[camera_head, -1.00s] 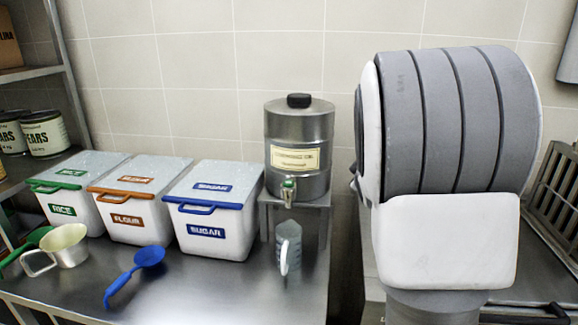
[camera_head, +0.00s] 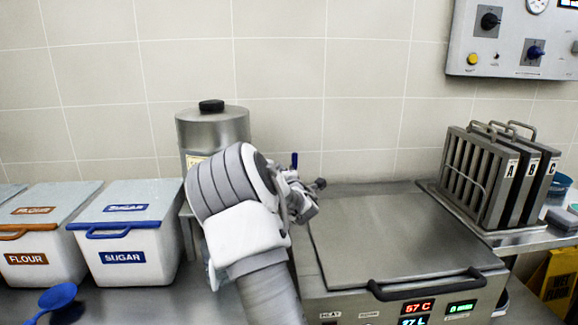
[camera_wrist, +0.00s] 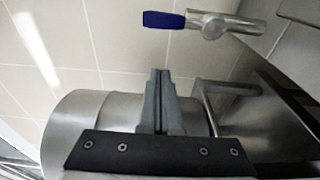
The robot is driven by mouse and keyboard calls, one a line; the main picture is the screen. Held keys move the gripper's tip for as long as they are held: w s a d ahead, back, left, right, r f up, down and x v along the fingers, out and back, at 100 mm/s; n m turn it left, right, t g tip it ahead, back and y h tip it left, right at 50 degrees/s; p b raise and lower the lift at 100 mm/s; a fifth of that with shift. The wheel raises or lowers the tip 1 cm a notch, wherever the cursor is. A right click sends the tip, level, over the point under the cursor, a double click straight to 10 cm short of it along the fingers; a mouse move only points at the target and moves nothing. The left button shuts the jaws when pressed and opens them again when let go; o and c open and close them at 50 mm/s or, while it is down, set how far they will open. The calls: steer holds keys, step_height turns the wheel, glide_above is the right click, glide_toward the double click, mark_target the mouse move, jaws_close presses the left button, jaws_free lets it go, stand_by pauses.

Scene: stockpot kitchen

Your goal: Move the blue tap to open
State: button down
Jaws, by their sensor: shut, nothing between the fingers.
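The blue tap's handle (camera_head: 294,160) sticks up just beyond my gripper in the head view, at the left back corner of the steel kettle. In the wrist view the blue handle (camera_wrist: 163,20) points left from a bare metal tap body (camera_wrist: 215,25) at the top. My gripper (camera_wrist: 160,72) is shut and empty, its fingertips pointing up the picture towards the handle with a visible gap between them. In the head view my gripper (camera_head: 302,200) is small, and my wrist hides part of the area around the tap's base.
The lidded steel kettle (camera_head: 390,235) with a black front handle stands right of my arm. A steel dispenser (camera_head: 212,128) stands behind my arm. White SUGAR (camera_head: 130,225) and FLOUR (camera_head: 40,230) bins are at left. A rack (camera_head: 490,180) and wall panel (camera_head: 510,40) are at right.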

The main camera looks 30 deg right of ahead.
mark_target(295, 162)
steer(key=w+d, duration=0.2)
steer(key=d, duration=0.3)
steer(key=shift+w, duration=0.4)
steer(key=shift+s+d+r+m+b, duration=0.1)
steer(key=shift+s+d+m+b, duration=0.25)
steer(key=shift+m+b, duration=0.5)
steer(key=shift+s+d+m+b, duration=0.15)
steer(key=shift+d+m+b, duration=0.4)
steer(key=shift+m, duration=0.3)
steer(key=s+d+f+m+h+b, duration=0.2)
steer(key=d+m+b, duration=0.3)
steer(key=m, duration=0.6)
steer(key=shift+s+f+t+b, duration=0.25)
steer(key=shift+f+b, duration=0.5)
steer(key=shift+b, duration=0.4)
steer(key=shift+d, duration=0.15)
